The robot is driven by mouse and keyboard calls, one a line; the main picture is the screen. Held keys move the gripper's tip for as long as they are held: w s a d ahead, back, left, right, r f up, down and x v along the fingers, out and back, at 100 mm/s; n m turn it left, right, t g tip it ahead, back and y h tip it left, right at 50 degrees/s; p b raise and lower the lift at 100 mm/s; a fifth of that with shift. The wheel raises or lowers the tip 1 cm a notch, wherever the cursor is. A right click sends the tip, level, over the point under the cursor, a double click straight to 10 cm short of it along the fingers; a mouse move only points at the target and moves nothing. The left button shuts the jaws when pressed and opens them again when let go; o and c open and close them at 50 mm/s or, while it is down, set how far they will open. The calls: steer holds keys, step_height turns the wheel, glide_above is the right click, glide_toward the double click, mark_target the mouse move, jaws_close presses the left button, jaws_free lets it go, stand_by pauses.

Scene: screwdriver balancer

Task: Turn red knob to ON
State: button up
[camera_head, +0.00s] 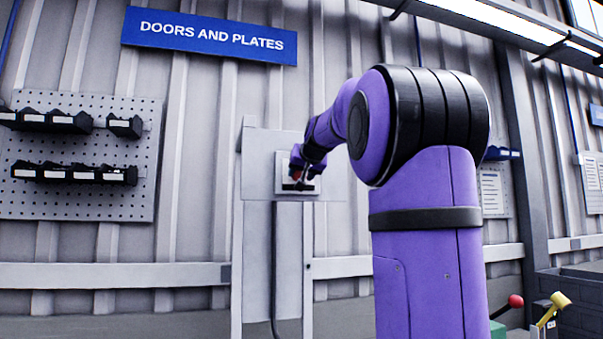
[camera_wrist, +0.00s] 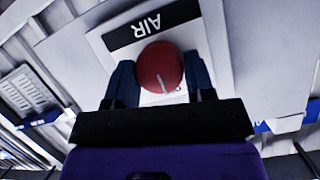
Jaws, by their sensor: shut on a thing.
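In the wrist view the pointer line runs slightly slanted, close to the picture's vertical. In the head view my gripper (camera_head: 298,176) is at the small plate on the wall panel, and my arm and gripper hide most of the knob.
The plate is on a grey panel (camera_head: 258,165) on a corrugated wall. A pegboard (camera_head: 80,205) with black bins is at left, below a blue DOORS AND PLATES sign (camera_head: 209,36). Red and yellow handled levers (camera_head: 558,302) stand at lower right. A conduit (camera_head: 274,270) runs below the panel.

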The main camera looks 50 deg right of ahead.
steer(key=shift+s+d+f+m+t+y, duration=0.1)
steer(key=shift+m+t+y, duration=0.75)
steer(key=shift+m, duration=1.4)
steer(key=shift+w+d+f+m+t+y, duration=0.15)
steer(key=shift+m+t+y, duration=0.35)
steer(key=shift+m+t, duration=1.2)
steer(key=shift+s+f+m+t+y, duration=0.15)
steer(key=shift+m+t+y, duration=0.45)
steer(key=shift+m, duration=2.15)
steer(key=o, duration=0.9)
steer(key=shift+r, duration=0.1)
steer(key=shift+s, duration=0.1)
